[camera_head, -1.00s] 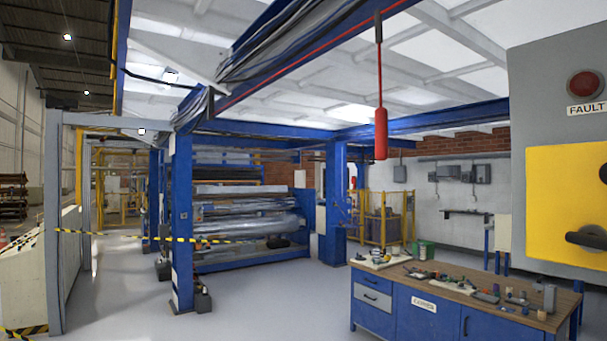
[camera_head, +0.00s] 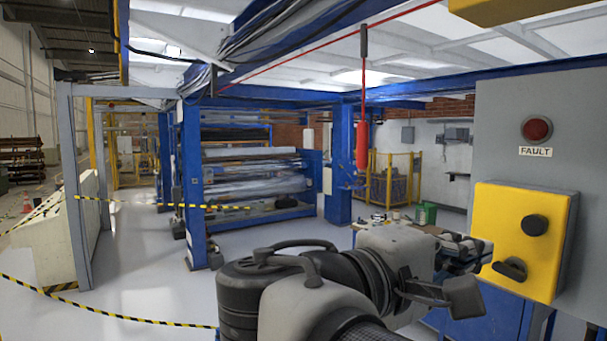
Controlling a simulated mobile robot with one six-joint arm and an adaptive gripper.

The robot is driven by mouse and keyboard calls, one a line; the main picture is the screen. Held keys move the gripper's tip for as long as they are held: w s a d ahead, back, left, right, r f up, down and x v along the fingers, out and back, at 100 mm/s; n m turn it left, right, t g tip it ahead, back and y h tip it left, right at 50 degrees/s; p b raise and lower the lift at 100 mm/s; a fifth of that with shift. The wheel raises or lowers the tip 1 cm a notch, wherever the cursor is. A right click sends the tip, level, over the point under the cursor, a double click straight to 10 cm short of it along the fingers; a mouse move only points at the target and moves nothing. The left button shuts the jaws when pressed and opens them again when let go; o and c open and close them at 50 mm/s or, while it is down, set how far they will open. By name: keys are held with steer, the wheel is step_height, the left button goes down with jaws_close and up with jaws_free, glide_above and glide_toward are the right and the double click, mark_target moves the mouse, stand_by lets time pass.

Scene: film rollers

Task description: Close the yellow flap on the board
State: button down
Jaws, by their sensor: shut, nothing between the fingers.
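The grey board (camera_head: 520,120) stands at the right of the head view. A yellow box-like cover (camera_head: 505,215) is on its front, with a round black knob (camera_head: 535,225) and a black turn handle (camera_head: 510,268). I cannot tell whether this yellow part is the flap or how far it is open. My gripper (camera_head: 474,272) is shut and empty, left of the yellow cover and pointing towards it. In the picture it comes close to the cover's left edge; I cannot tell whether they touch.
A red FAULT lamp (camera_head: 537,129) sits above the cover. My arm hides much of the blue workbench (camera_head: 510,315) behind. A red hanging pendant (camera_head: 362,135) and a blue roller machine (camera_head: 255,185) stand further back. Yellow-black tape (camera_head: 130,315) crosses the left. Another yellow part (camera_head: 510,8) shows at top right.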

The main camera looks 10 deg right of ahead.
mark_target(523, 227)
steer(key=p+x, duration=0.3)
steer(key=x, duration=1)
steer(key=shift+w, duration=0.35)
steer(key=shift+r, duration=0.15)
steer(key=shift+d, duration=0.1)
steer(key=shift+d+b, duration=0.7)
steer(key=shift+b, duration=0.1)
steer(key=shift+s+r, duration=0.1)
steer(key=shift+a, duration=0.1)
